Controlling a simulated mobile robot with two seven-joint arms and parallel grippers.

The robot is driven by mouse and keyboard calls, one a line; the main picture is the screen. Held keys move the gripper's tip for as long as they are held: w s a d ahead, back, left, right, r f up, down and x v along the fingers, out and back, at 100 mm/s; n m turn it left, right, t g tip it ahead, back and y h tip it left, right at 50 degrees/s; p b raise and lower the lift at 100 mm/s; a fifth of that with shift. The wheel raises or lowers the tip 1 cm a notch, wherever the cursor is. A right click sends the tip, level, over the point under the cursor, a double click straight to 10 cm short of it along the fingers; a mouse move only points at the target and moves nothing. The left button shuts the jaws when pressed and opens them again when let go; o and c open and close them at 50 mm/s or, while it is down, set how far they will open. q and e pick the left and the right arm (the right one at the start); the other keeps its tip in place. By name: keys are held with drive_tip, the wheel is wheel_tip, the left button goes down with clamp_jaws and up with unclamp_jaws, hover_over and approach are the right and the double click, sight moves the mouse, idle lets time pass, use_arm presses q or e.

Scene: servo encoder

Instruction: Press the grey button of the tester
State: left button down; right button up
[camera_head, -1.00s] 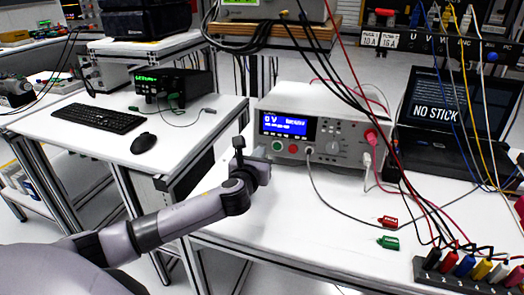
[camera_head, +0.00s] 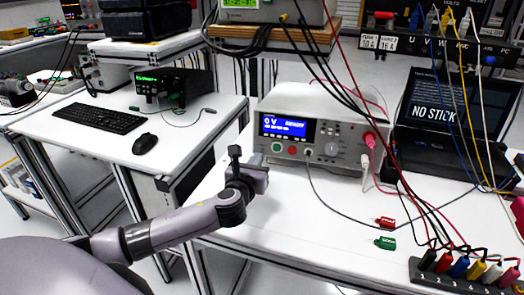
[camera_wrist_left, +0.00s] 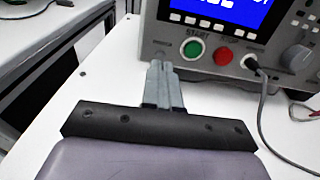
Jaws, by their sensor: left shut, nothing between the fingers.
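The tester (camera_head: 318,130) is a light grey box with a lit blue screen, standing on the white bench. In the left wrist view its front panel (camera_wrist_left: 178,28) shows a green START button (camera_wrist_left: 192,49) and a red button (camera_wrist_left: 223,57). A small label (camera_wrist_left: 163,45) lies left of the green one. I cannot make out a grey button; the finger tips may cover that spot. My left gripper (camera_head: 256,160) is shut and empty, just in front of the panel's lower left. It also shows in the left wrist view (camera_wrist_left: 160,66), apparently apart from the panel. My right gripper is not in view.
Cables hang in front of the tester's right side. Red (camera_head: 385,222) and green (camera_head: 385,243) clips lie on the bench, with a row of coloured plugs (camera_head: 462,268) at lower right. A black case (camera_head: 440,130) stands right of the tester. The bench's front middle is clear.

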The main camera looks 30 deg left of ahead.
use_arm(q)
drive_tip(key=p+v, duration=0.2)
drive_tip(key=v, duration=0.1)
drive_tip(key=shift+s+d+r, duration=0.1)
drive_tip(key=shift+s+r, duration=0.1)
drive_tip(key=shift+s, duration=0.15)
drive_tip(key=shift+p+v, duration=0.75)
drive_tip(key=shift+v, duration=0.8)
drive_tip(key=shift+f, duration=0.1)
